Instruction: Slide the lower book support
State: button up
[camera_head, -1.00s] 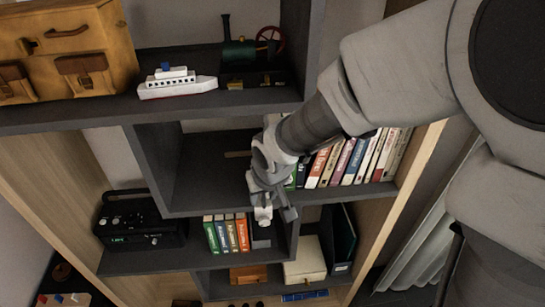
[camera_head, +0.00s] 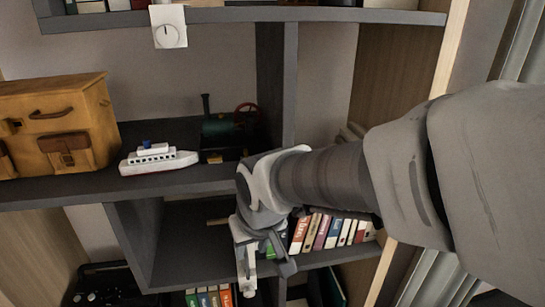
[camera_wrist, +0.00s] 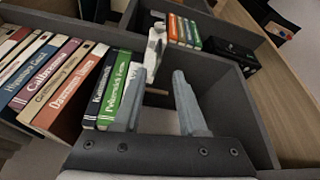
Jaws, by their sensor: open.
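My gripper (camera_head: 268,278) is open, pointing down in front of the middle shelf compartment, left of its row of books. In the wrist view, the two fingers (camera_wrist: 160,85) stand apart with nothing clearly held between them. The lower row of books (camera_head: 208,298) is cut by the bottom edge of the head view. It also shows in the wrist view (camera_wrist: 184,32), beyond the fingers. The lower book support cannot be made out clearly; a pale piece (camera_wrist: 155,48) near the lower books may be part of it or of my gripper.
Middle-shelf books (camera_head: 325,232) stand close right of my gripper. A white and blue toy boat (camera_head: 158,158), a dark green engine model (camera_head: 222,128) and a tan bag (camera_head: 58,125) stand on the shelf above. A black radio (camera_wrist: 232,55) is beyond the lower books.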

jog(key=v, duration=0.5)
jog(key=shift+r, duration=0.2)
jog(key=s+d+m+h, duration=0.1)
jog(key=s+d, duration=0.3)
jog(key=d, duration=0.5)
jog(key=s+d+r+m+t+h, duration=0.1)
jog(key=s+d+m, duration=0.3)
jog(key=d, duration=0.5)
jog(key=shift+s+d+r, duration=0.2)
jog(key=shift+d+r, duration=0.1)
jog(key=shift+a, duration=0.15)
dwell(0.6)
